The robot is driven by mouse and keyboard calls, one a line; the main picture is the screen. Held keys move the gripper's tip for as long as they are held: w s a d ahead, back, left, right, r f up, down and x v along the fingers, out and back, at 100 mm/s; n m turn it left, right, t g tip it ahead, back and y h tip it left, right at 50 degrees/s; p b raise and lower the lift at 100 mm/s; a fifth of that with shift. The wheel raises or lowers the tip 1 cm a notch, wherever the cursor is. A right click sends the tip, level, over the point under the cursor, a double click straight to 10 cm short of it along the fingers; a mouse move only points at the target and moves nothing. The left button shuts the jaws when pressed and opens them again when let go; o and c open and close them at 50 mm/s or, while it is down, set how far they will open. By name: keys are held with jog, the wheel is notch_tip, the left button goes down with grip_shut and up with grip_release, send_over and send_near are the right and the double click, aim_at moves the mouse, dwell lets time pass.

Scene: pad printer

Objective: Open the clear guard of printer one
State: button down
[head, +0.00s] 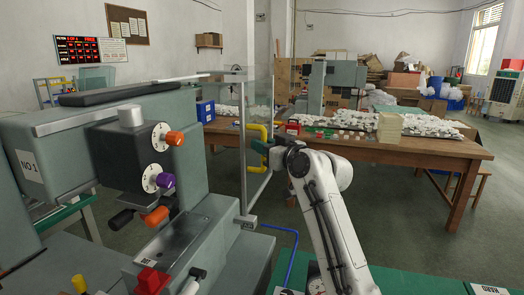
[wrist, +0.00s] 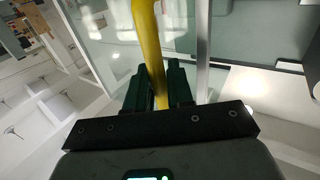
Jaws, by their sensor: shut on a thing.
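Printer one (head: 60,145), marked NO 1, fills the left of the head view. Its clear guard (head: 258,95) is a transparent panel in a thin metal frame, standing out from the printer's right side. A yellow handle (head: 257,133) is fixed to the guard. My gripper (head: 268,150) is at the handle's right side. In the wrist view, the yellow handle (wrist: 148,45) runs down between the two dark green fingers of my gripper (wrist: 153,85), which are shut on it. The guard's frame post (wrist: 203,50) shows just right of the fingers.
A wooden table (head: 420,150) with white heaps, a stack of pale blocks (head: 389,127) and small parts stands behind.

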jog(key=c, duration=1.2)
grip_release()
jog(key=shift+o, duration=0.2)
jog(key=v, duration=1)
jog(key=shift+s+d+b, duration=0.25)
jog(key=shift+s+b, duration=0.05)
jog(key=shift+b, duration=0.15)
